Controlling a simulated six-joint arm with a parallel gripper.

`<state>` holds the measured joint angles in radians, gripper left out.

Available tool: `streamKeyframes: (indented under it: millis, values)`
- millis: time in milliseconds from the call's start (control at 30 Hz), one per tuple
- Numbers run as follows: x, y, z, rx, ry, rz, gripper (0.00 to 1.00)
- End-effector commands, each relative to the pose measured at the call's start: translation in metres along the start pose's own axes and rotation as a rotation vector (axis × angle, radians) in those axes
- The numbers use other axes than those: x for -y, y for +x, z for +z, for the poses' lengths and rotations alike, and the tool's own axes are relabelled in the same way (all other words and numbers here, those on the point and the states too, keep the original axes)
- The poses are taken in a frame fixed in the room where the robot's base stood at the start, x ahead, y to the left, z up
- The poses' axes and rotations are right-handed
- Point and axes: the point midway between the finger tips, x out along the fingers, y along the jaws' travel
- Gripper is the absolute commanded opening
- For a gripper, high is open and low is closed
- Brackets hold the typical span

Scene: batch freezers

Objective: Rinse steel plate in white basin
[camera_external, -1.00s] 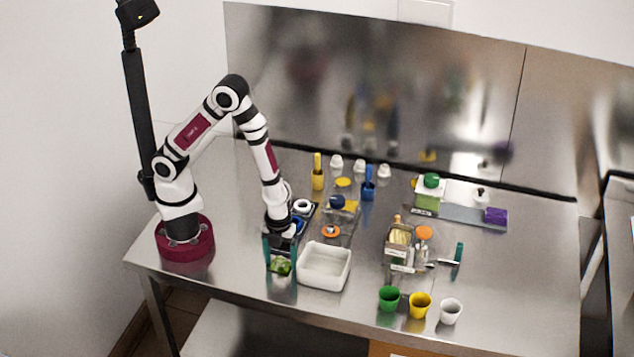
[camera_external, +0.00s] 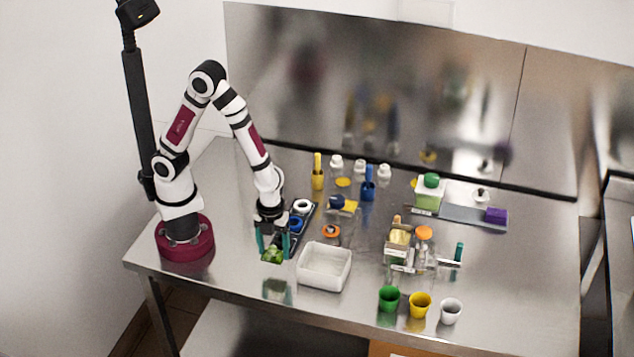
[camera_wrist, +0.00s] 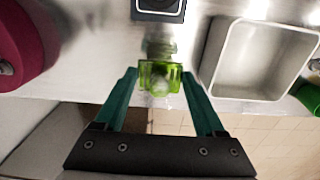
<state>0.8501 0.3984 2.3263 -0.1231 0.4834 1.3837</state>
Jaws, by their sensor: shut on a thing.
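The white basin (camera_external: 324,268) is a rectangular open tub near the front middle of the table; it shows at the right in the wrist view (camera_wrist: 262,58). My gripper (camera_external: 272,252) is left of the basin, its teal fingers shut on a small green see-through object (camera_wrist: 160,77). That object also shows in the external view (camera_external: 271,257) and appears raised above the table. A flat grey metal strip (camera_external: 458,213) lies at the back right; I cannot tell whether it is the steel plate. No other clear steel plate is in view.
Green (camera_external: 389,299), yellow (camera_external: 420,305) and white (camera_external: 451,311) cups stand at the front right. Bottles and a lidded jar (camera_external: 399,240) stand behind them.

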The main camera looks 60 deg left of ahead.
Motion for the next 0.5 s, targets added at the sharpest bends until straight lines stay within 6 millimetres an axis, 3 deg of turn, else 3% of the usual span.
streamKeyframes:
  millis: [300,433,500]
  values:
    - [-0.038,-0.045,-0.064,-0.002,0.007,-0.005,0.11]
    - [-0.045,-0.054,-0.078,0.000,0.001,-0.002,0.11]
    - [-0.039,-0.057,-0.079,0.000,-0.018,-0.001,0.11]
